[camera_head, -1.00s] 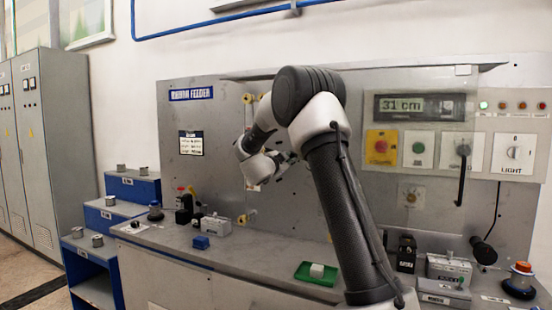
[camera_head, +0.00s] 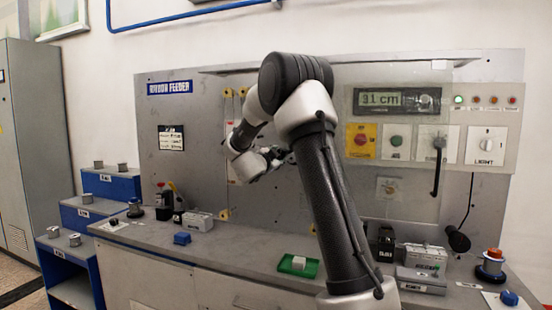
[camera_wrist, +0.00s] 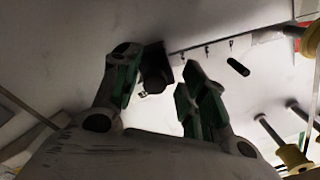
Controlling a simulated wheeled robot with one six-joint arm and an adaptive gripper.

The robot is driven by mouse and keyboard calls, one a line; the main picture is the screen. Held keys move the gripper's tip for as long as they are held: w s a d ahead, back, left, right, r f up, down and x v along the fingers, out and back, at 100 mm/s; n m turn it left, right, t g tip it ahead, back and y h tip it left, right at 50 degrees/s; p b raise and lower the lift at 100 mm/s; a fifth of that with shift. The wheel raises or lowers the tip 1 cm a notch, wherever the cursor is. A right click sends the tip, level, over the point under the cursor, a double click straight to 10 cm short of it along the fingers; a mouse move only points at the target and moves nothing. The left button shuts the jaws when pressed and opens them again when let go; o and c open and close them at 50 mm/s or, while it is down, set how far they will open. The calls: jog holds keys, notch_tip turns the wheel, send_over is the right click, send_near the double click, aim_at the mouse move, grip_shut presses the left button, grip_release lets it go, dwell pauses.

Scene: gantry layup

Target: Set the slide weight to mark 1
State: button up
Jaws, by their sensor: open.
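My gripper (camera_wrist: 162,72) is open in the wrist view, its green-padded fingers spread toward a grey panel. A dark block (camera_wrist: 154,68) shows between the fingertips, nearer the left finger; I cannot tell whether it touches, or whether it is the slide weight. A short dark cylinder (camera_wrist: 238,66) is to the right of the fingers. In the head view my gripper (camera_head: 284,157) is small, close to the ribbon feeder panel (camera_head: 190,110), and my arm hides part of the panel behind it. I cannot make out mark 1.
Yellow-ended rollers (camera_wrist: 294,157) stick out at the right of the wrist view. Blue steps (camera_head: 85,216) stand at the left.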

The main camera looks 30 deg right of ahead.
jog(key=v, duration=1.2)
